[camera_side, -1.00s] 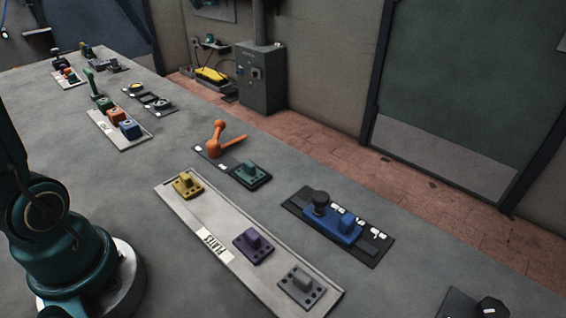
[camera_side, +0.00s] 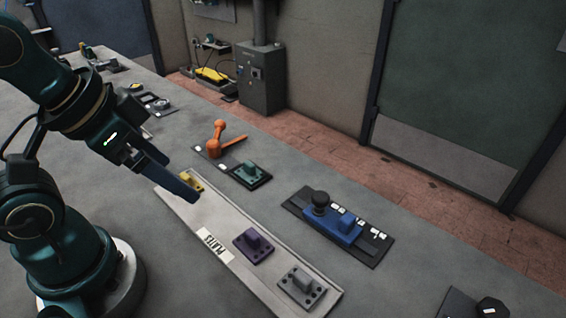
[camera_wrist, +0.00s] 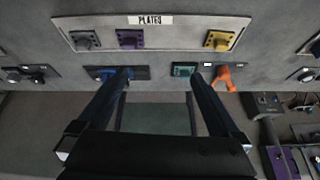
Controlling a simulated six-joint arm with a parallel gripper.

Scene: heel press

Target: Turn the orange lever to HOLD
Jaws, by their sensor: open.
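The orange lever (camera_side: 215,143) stands on a dark base plate beyond the plates tray, its arm pointing to the right in the side view. It also shows in the wrist view (camera_wrist: 223,76), just right of one finger. The small white labels by it are too small to read. My gripper (camera_side: 190,187) is open and empty, held above the table over the yellow end of the tray, on the near side of the lever. In the wrist view my gripper (camera_wrist: 163,80) shows its two fingers wide apart. The gripper is apart from the lever.
The plates tray (camera_side: 222,262) holds a yellow plate (camera_side: 194,180), a purple plate (camera_side: 254,244) and a grey plate (camera_side: 301,286). A teal plate (camera_side: 250,174) sits right beside the lever. A blue slider with a black knob (camera_side: 335,226) stands farther right.

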